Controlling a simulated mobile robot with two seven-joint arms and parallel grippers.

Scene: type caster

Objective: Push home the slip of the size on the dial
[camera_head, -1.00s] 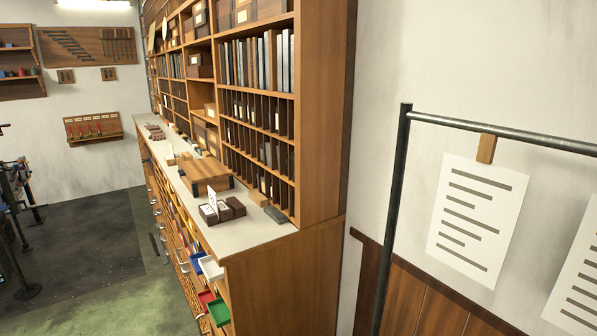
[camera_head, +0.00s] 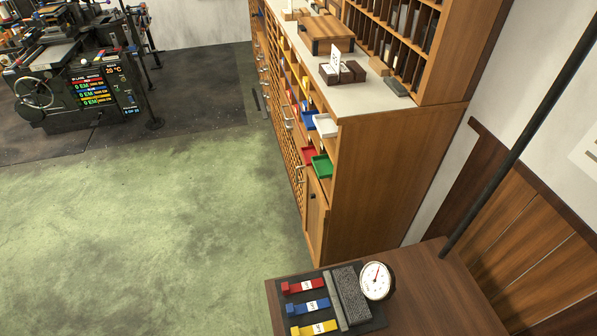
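A red slip (camera_head: 301,286), a blue slip (camera_head: 306,306) and a yellow slip (camera_head: 313,328) lie side by side, each with a small white label too small to read. They sit on a dark mat (camera_head: 375,318) on a brown wooden table at the bottom of the view. Their right ends point toward a grey bar (camera_head: 336,299) beside a dark textured block (camera_head: 351,295). A round white dial (camera_head: 376,281) with a red pointer stands right of the block; its reading is too small to tell. Neither gripper is in view.
The wooden table (camera_head: 430,290) is clear right of the dial. A wooden cabinet (camera_head: 380,180) stands behind it, with coloured trays (camera_head: 322,166) jutting from its left side. A dark post (camera_head: 510,150) rises at the right. A press (camera_head: 75,90) stands far left. The green floor (camera_head: 150,230) is open.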

